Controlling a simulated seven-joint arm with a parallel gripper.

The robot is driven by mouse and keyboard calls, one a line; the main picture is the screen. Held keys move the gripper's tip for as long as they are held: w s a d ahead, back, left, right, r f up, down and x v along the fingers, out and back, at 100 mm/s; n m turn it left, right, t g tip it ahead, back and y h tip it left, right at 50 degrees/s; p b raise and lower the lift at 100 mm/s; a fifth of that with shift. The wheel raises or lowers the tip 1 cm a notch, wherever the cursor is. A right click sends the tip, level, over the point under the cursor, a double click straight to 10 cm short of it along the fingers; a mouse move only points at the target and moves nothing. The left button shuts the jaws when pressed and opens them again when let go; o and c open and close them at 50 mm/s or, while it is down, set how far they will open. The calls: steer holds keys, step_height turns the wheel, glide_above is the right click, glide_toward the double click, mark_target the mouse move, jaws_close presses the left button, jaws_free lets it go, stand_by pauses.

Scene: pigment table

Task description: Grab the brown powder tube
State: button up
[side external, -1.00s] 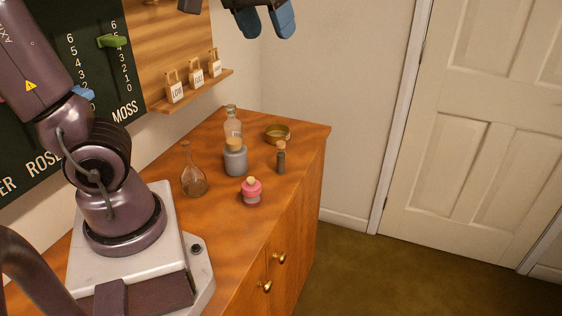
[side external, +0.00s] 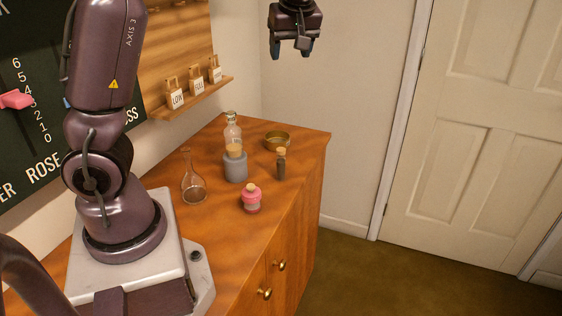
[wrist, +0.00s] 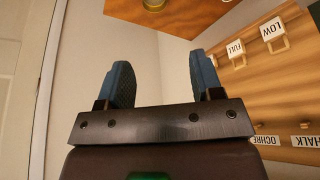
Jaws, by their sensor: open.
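The slim corked tube (side external: 281,165) stands upright near the right edge of the wooden cabinet top (side external: 222,212). Its contents look dark grey-brown. My gripper (side external: 291,48) is open and empty, high above the tube and well apart from it. In the wrist view both blue fingers of my gripper (wrist: 164,82) are spread with nothing between them. The tube is not visible in the wrist view.
A brass dish (side external: 277,141) is behind the tube and also shows in the wrist view (wrist: 153,5). A grey corked jar (side external: 236,168), clear bottle (side external: 232,124), glass flask (side external: 193,185) and pink jar (side external: 251,197) stand nearby. A shelf (side external: 190,101) holds labelled tags.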

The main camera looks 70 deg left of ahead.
glide_toward(284, 150)
steer(key=x, duration=0.7)
steer(key=shift+a+f, duration=0.2)
steer(key=shift+f, duration=0.1)
steer(key=shift+s+x, duration=0.15)
steer(key=shift+x, duration=1.3)
steer(key=shift+s+x, duration=0.15)
steer(key=shift+x, duration=1.35)
steer(key=shift+d, duration=0.15)
steer(key=shift+c, duration=0.4)
steer(key=c, duration=0.9)
